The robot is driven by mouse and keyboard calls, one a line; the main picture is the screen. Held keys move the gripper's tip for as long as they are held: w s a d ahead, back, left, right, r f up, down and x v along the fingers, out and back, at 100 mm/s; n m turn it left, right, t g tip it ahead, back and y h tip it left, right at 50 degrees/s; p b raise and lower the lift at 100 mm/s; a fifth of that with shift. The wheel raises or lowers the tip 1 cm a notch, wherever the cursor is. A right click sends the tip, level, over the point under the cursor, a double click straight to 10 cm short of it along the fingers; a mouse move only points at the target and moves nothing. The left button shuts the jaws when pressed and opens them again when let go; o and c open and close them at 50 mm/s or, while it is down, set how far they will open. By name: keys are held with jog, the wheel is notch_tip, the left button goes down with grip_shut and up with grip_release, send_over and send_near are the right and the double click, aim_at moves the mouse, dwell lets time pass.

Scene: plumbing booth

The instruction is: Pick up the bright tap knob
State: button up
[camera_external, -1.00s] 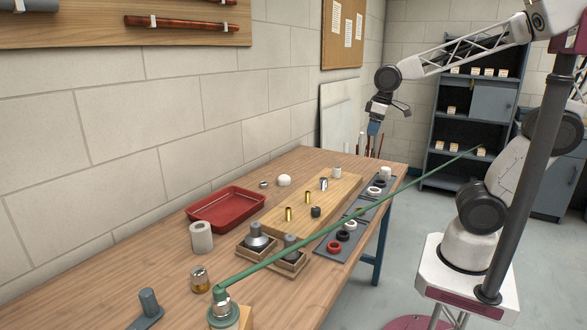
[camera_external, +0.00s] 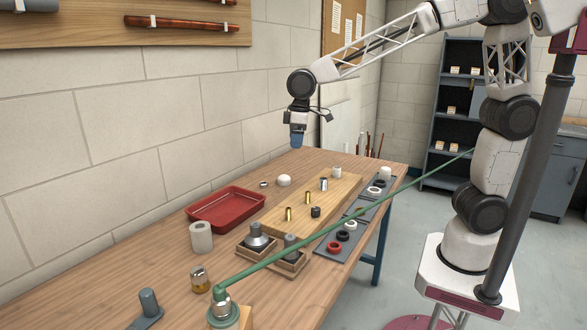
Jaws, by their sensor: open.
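Two grey knob-like pieces sit in small open wooden boxes near the middle of the table. The left one, a lighter metallic knob (camera_external: 256,237), looks like the bright tap knob, though it is too small to be certain. The right one is a darker knob (camera_external: 291,243), partly crossed by a green rod. My gripper (camera_external: 297,143) is open and empty, pointing down. It hangs high over the far part of the table, beyond and above both knobs, touching nothing.
A long green rod (camera_external: 345,211) crosses the picture in front of the boxes. A red tray (camera_external: 226,208) lies left of a wooden board (camera_external: 305,207) with small brass and dark fittings. Rings lie on a grey mat (camera_external: 333,245). A white roll (camera_external: 202,237) stands at left.

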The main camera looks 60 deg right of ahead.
jog(key=w+a+f+n, duration=0.1)
jog(key=w+a+f, duration=0.1)
jog(key=a, duration=0.4)
jog(key=w+a+f+n, duration=0.1)
jog(key=w+a+f, duration=0.1)
jog(key=a, duration=0.3)
jog(key=n+g, duration=0.1)
jog(key=n, duration=0.3)
send_over(199, 280)
jog(key=w, duration=0.2)
jog(key=f, duration=1)
jog(key=d+f, duration=0.1)
jog(key=f, duration=0.5)
jog(key=shift+s, duration=0.1)
jog(key=shift+f, duration=0.2)
jog(key=shift+f, duration=1.15)
jog(key=shift+f, duration=0.15)
jog(key=shift+d+f, duration=0.1)
jog(key=shift+f, duration=2.35)
